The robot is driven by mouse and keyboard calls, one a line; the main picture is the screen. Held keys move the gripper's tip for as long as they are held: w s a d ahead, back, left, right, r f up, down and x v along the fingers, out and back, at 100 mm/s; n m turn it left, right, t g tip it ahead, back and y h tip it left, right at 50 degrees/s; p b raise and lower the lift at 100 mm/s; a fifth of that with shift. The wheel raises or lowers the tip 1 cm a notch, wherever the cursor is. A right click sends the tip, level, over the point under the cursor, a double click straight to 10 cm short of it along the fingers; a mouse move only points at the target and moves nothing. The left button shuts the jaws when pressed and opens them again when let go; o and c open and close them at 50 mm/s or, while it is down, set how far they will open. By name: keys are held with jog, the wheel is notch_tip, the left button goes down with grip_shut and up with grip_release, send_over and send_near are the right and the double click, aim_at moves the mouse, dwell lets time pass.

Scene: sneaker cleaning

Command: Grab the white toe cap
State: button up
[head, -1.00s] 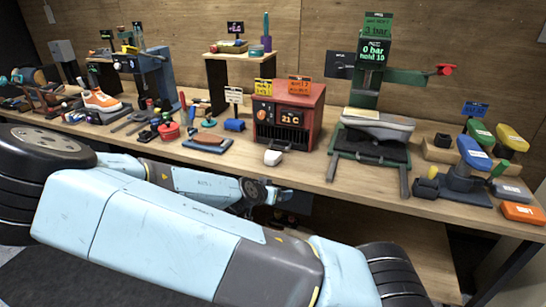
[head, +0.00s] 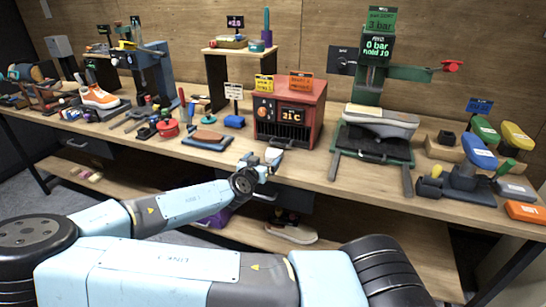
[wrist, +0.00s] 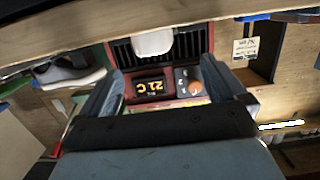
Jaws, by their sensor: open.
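The white toe cap (head: 273,154) lies on the workbench in front of the red oven. My gripper (head: 261,162) has its jaws open at the bench's front edge, close to the toe cap and partly covering it in the head view. In the wrist view the oven appears upside down, and the toe cap (wrist: 153,43) shows as a white rounded block in front of its dark grille. The open fingers of my gripper (wrist: 162,88) stand to either side, with the toe cap beyond them and roughly between them. I cannot tell whether they touch it.
The red oven (head: 291,111) stands right behind. A green press (head: 372,155) holding a grey-white shoe is to the right. A lower shelf (head: 340,248) runs beneath the bench.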

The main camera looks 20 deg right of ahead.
aim_at(275, 149)
jog(key=x, duration=0.4)
jog(key=shift+w+d, duration=0.15)
jog(key=shift+d, duration=0.05)
jog(key=x, duration=0.4)
jog(key=shift+s+d+f, duration=0.25)
jog(key=shift+s, duration=0.05)
jog(key=shift+w+d+f, duration=0.1)
jog(key=shift+w+d, duration=0.3)
jog(key=shift+w, duration=0.2)
jog(key=c, duration=1.1)
